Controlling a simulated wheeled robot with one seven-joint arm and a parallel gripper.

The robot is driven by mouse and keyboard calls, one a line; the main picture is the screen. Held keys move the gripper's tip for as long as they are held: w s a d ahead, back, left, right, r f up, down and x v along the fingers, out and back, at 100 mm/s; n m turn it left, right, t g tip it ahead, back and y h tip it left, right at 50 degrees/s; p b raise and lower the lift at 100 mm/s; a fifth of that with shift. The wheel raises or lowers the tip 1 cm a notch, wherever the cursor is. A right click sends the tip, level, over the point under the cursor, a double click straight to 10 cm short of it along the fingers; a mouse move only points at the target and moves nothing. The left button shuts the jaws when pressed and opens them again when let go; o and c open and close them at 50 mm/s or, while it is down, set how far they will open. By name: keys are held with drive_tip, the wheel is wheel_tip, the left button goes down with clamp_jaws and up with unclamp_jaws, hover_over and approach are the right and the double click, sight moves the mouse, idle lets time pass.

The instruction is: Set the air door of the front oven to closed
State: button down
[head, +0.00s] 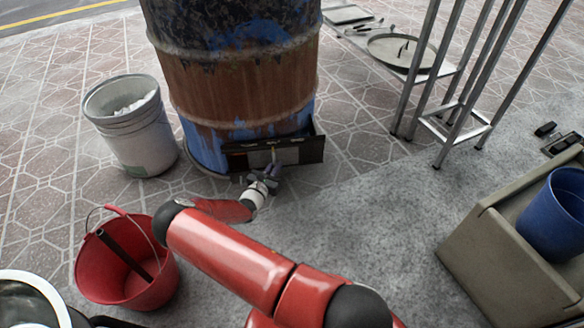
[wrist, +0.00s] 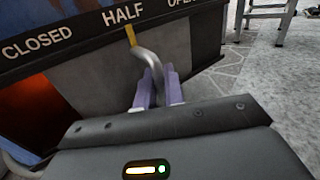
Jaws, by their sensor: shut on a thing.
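The front oven is a rusty blue and brown barrel (head: 240,80) in the head view. Its air door (head: 262,158) is a grey plate in a dark frame low on the front. In the wrist view the frame reads CLOSED, HALF and a partly cut-off third word. An orange glow shows at the left. My gripper (wrist: 158,85) has its purple fingers shut on the handle; it also shows in the head view (head: 266,178).
A metal bin (head: 130,130) stands left of the barrel, and a red bucket (head: 125,262) is nearer at the left. A metal stand (head: 455,125) is at the right, with a beige box (head: 490,260) nearer. Paving between is clear.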

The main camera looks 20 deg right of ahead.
sight(258, 159)
drive_tip(key=a, duration=0.2)
drive_tip(key=w+a+b, duration=0.1)
drive_tip(key=a, duration=0.1)
drive_tip(key=a+b, duration=0.1)
drive_tip(key=a, duration=0.2)
drive_tip(key=shift+w+f, duration=0.15)
drive_tip(key=shift+w, duration=0.25)
drive_tip(key=shift+w+a, duration=0.2)
drive_tip(key=shift+a, duration=0.45)
drive_tip(key=c, duration=1.6)
unclamp_jaws()
drive_tip(key=shift+a, duration=0.1)
drive_tip(key=v, duration=0.7)
drive_tip(key=shift+s+a, duration=0.25)
drive_tip(key=shift+s, duration=0.05)
